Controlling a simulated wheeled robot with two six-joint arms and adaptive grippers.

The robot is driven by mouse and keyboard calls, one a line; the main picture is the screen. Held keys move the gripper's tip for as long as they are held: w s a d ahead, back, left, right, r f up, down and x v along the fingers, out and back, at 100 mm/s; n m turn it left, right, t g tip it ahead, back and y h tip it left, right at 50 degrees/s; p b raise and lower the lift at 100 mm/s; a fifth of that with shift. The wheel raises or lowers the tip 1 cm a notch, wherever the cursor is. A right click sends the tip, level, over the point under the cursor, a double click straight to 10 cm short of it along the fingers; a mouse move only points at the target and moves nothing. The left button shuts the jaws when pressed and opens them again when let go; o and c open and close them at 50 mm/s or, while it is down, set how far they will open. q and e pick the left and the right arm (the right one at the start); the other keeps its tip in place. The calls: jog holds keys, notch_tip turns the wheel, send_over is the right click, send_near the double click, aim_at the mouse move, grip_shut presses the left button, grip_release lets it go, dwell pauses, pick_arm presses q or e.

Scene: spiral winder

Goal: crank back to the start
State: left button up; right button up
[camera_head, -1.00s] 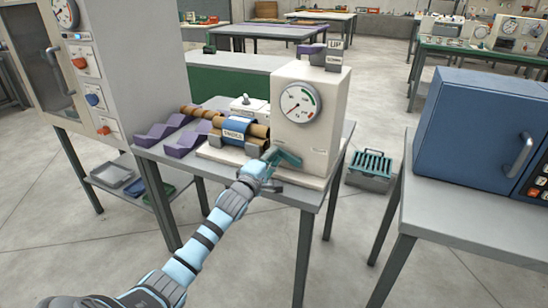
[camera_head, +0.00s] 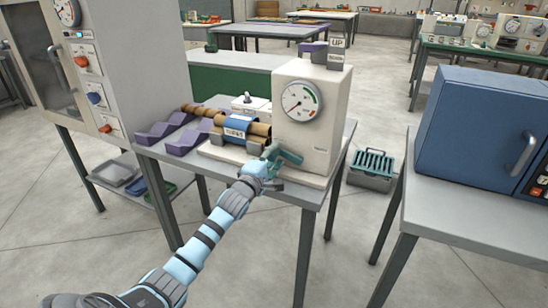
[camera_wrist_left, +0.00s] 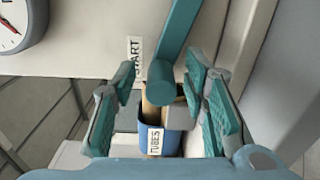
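The winder (camera_head: 325,128) is a cream box with a round dial (camera_head: 301,101) on its front. Its teal crank (camera_head: 289,156) is low on that front; in the left wrist view the crank arm (camera_wrist_left: 181,32) ends in a round teal handle (camera_wrist_left: 160,84). My left gripper (camera_head: 269,160) is at the crank. Its fingers are spread on either side of the handle, with gaps visible. A label, partly hidden and ending in "ART" (camera_wrist_left: 135,62), shows beside the crank. A blue sleeve marked "TUBES" (camera_head: 236,132) lies around the brown roll beside the box. My right gripper is not in view.
Purple wedge cradles (camera_head: 155,132) stand left on the winder's grey table (camera_head: 262,201). An "UP" sign (camera_head: 336,43) tops the box. A grey cabinet (camera_head: 128,75) stands left, a blue cabinet (camera_head: 478,125) right. A grey-green crate (camera_head: 371,170) is on the floor between tables.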

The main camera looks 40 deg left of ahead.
pick_arm(q)
jog(key=s+d, duration=0.2)
jog(key=s, duration=0.9)
jog(key=shift+s, duration=0.4)
